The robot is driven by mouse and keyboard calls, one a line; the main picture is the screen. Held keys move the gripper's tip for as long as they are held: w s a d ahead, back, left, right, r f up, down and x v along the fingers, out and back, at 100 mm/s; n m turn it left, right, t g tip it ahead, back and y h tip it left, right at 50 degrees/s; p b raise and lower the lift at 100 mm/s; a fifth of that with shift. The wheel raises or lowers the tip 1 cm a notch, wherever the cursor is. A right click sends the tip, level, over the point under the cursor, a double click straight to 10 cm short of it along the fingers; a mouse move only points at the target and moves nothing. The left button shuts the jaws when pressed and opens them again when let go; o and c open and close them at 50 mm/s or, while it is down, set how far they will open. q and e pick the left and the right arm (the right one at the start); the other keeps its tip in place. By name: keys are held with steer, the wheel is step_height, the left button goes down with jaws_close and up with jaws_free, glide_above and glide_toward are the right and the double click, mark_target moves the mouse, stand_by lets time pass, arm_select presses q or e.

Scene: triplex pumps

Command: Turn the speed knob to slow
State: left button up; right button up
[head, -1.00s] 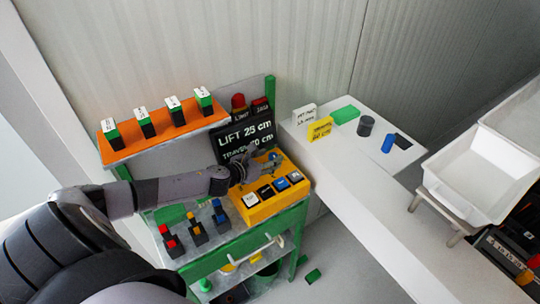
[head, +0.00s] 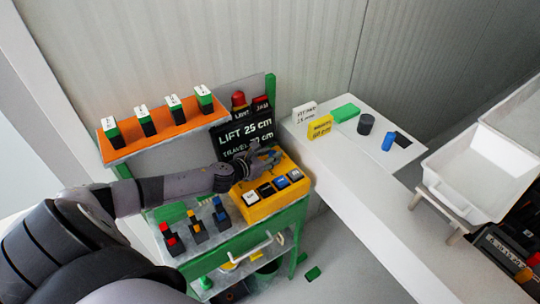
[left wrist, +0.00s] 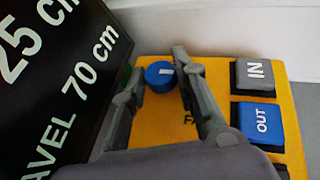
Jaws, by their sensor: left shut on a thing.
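The speed knob (left wrist: 160,77) is blue and round with a short white mark that lies nearly sideways, on the right part of its top in the left wrist view. It sits on the yellow control box (left wrist: 160,128). My left gripper (left wrist: 155,63) has one finger on each side of the knob and is shut on it. Letters "FA" show near the right finger; the rest of that label and any slow label are hidden. In the head view my left gripper (head: 270,155) is over the back of the yellow box (head: 246,212) and largely covers the knob. My right gripper is not in view.
A black display (head: 229,134) stands close behind the gripper. An orange shelf (head: 155,141) is at left. A white table (head: 345,160) is at right.

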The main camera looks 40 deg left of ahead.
arm_select(q)
jaws_close()
